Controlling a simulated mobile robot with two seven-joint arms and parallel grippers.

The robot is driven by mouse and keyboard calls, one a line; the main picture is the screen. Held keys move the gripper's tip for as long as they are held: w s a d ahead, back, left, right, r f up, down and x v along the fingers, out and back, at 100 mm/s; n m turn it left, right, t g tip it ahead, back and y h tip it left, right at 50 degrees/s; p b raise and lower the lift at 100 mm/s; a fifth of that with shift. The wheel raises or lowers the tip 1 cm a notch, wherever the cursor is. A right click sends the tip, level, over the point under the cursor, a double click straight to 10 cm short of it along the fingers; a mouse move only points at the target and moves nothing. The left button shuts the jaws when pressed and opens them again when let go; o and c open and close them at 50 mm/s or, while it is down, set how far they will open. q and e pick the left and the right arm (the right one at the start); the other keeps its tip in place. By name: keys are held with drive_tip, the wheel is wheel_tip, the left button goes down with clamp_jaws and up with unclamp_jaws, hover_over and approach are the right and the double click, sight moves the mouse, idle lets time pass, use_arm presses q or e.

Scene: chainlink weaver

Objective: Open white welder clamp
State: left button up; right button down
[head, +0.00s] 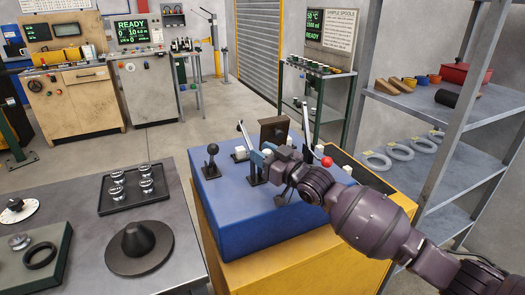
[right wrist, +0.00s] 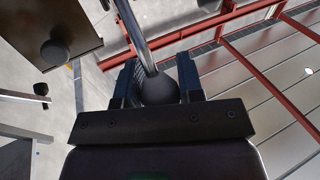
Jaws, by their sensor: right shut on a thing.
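The blue welder (head: 240,215) sits on a yellow cabinet. Small white blocks stand on its top, one at the left (head: 240,154) beside an upright grey lever (head: 245,135). Another grey lever (head: 306,125) stands farther right. My right gripper (head: 258,160) is over the welder top, near the left lever. In the right wrist view, its two dark fingers (right wrist: 157,82) are shut on a round black knob (right wrist: 159,91) at the end of a grey bar (right wrist: 134,34). The arm and gripper hide part of the welder top. My left gripper is not in view.
A black ball-topped stick (head: 212,160) stands on the welder's left side, and a red ball (head: 327,161) shows near my right wrist. A grey table (head: 180,210) with a black tray (head: 105,206) is at left. Grey shelves (head: 440,105) stand close at right.

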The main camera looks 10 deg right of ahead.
drive_tip(key=shift+s+a, duration=0.1)
drive_tip(key=shift+a, duration=0.05)
drive_tip(key=c, duration=1.2)
unclamp_jaws()
drive_tip(key=o, duration=0.4)
drive_tip(key=shift+s+r, duration=0.15)
drive_tip(key=shift+s, duration=0.05)
drive_tip(key=shift+o, duration=0.2)
drive_tip(key=shift+w, duration=0.15)
drive_tip(key=v, duration=1.1)
drive_tip(key=shift+w+f, duration=0.1)
drive_tip(key=shift+f, duration=0.1)
